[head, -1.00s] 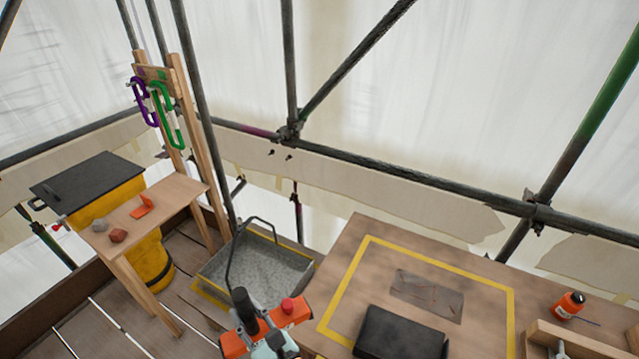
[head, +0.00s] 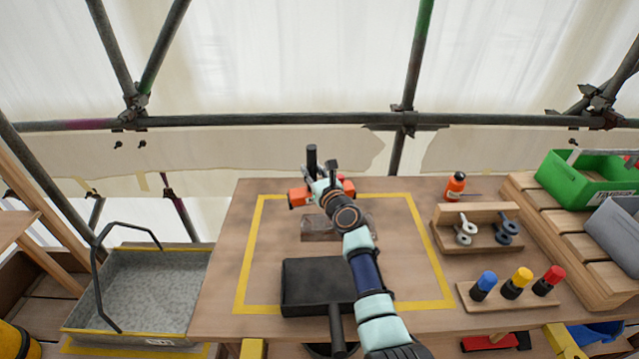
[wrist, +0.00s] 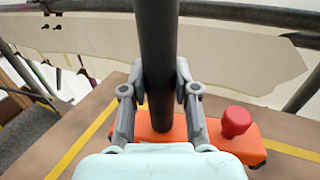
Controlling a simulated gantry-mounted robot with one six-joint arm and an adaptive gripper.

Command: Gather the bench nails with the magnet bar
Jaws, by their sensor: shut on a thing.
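The magnet bar (head: 299,198) is orange with a black upright handle (head: 311,158) and a red knob (wrist: 236,121). My gripper (head: 316,182) is shut on the handle; in the wrist view a finger presses each side of it, and the orange bar (wrist: 255,146) spans below. The bar is over the far part of the bench's yellow-taped square (head: 247,250). The grey-brown patch (head: 318,231) where the nails lie is on the near side of the bar, partly behind my arm. Single nails cannot be made out now, and whether the bar touches the bench is unclear.
A grey tray (head: 150,290) with a hoop handle stands left of the bench. An orange bottle (head: 455,187), a wooden holder (head: 475,240) and coloured-capped markers (head: 515,285) are at right.

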